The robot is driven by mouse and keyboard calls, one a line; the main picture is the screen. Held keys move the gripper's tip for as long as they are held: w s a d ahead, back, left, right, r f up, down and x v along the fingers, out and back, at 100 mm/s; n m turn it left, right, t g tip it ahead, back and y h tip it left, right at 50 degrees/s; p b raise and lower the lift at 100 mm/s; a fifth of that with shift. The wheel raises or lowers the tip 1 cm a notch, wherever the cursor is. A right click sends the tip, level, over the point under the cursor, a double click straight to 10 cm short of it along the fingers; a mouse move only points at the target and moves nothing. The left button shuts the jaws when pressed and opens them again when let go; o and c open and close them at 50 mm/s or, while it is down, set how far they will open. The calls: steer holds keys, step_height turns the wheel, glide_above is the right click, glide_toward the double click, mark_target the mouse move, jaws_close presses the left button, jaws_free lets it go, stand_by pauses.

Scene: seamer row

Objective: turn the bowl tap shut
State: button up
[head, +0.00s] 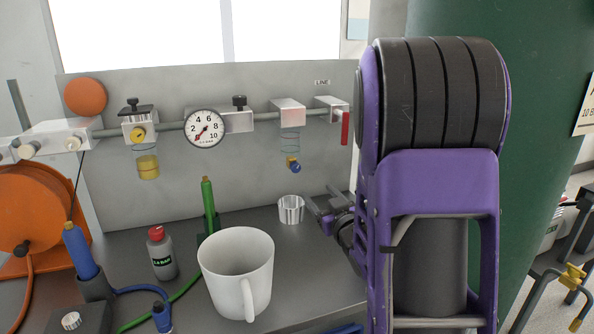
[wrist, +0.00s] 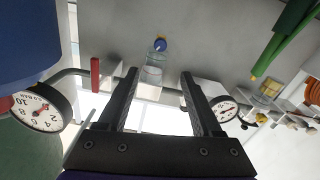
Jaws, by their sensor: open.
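The bowl tap (head: 293,163), small and blue with a yellow part, hangs under a clear bowl (head: 291,142) on the pipe along the back panel. In the wrist view, which is upside down, the tap (wrist: 160,44) and bowl (wrist: 153,72) show beyond the fingertips, roughly between them. My gripper (head: 322,206) is in front of the panel, lower and to the right of the tap, partly hidden by my arm. In the wrist view my gripper (wrist: 159,75) is open and empty, apart from the tap. The tap's exact handle angle is too small to tell.
A dial gauge (head: 204,128) and a red lever (head: 345,128) flank the bowl on the pipe. Below stand a small metal cup (head: 291,209), a white mug (head: 238,272), a green nozzle (head: 208,206) and a grey bottle (head: 161,252). Space directly before the tap looks clear.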

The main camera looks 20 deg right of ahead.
mark_target(297, 168)
steer(key=w, duration=1.5)
steer(key=shift+w, duration=0.1)
steer(key=shift+c, duration=0.2)
jaws_close()
